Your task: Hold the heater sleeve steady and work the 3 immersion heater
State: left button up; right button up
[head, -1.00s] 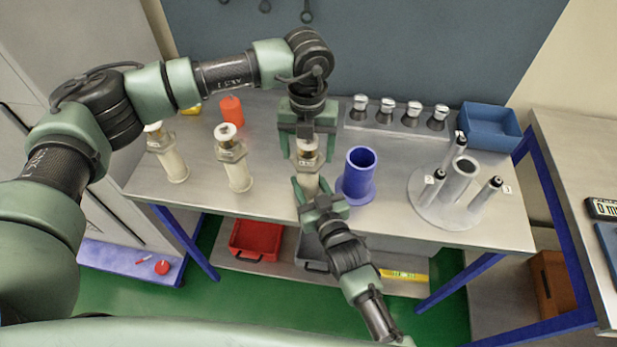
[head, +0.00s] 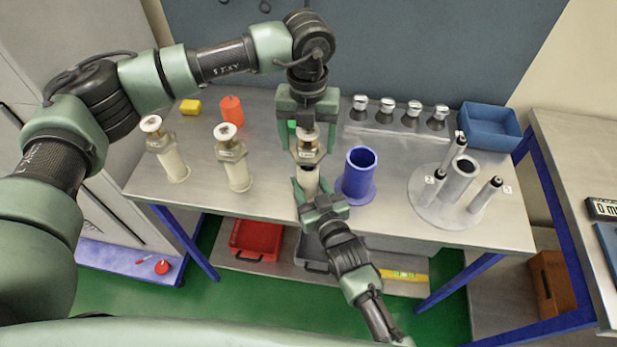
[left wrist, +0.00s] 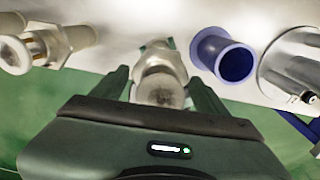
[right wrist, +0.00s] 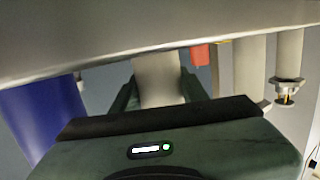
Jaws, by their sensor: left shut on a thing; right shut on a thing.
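Three pale sleeves with brass-and-steel heater heads stand along the bench: a left one (head: 172,160), a middle one (head: 236,168) and a third sleeve (head: 308,179). My right gripper (head: 312,192) is shut on the third sleeve from the front; the sleeve (right wrist: 157,78) shows between its fingers in the right wrist view. My left gripper (head: 308,145) comes down from above and is shut on the immersion heater (head: 308,157) at the top of that sleeve. In the left wrist view the heater's round head (left wrist: 160,88) sits between the fingers. The fingers partly hide the joint.
A blue flanged cylinder (head: 359,178) stands close right of the held sleeve. Further right is a grey round stand (head: 445,212) with black-tipped rods. Behind are several steel-capped pieces (head: 387,108), a blue bin (head: 490,130) and red (head: 231,110) and yellow (head: 190,107) pieces.

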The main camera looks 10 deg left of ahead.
aim_at(308, 130)
pick_arm(q)
jog(key=shift+r, duration=2.5)
pick_arm(e)
jog(key=shift+s+d+f, duration=0.1)
jog(key=shift+f, duration=0.35)
pick_arm(q)
jog(key=shift+r, duration=2.45)
notch_tip(308, 130, up, 5)
jog(key=shift+f, duration=0.15)
pick_arm(e)
jog(key=o, duration=1.3)
pick_arm(q)
jog(key=shift+w, duration=0.1)
pick_arm(e)
jog(key=shift+o, duration=0.2)
jog(key=shift+r, duration=0.15)
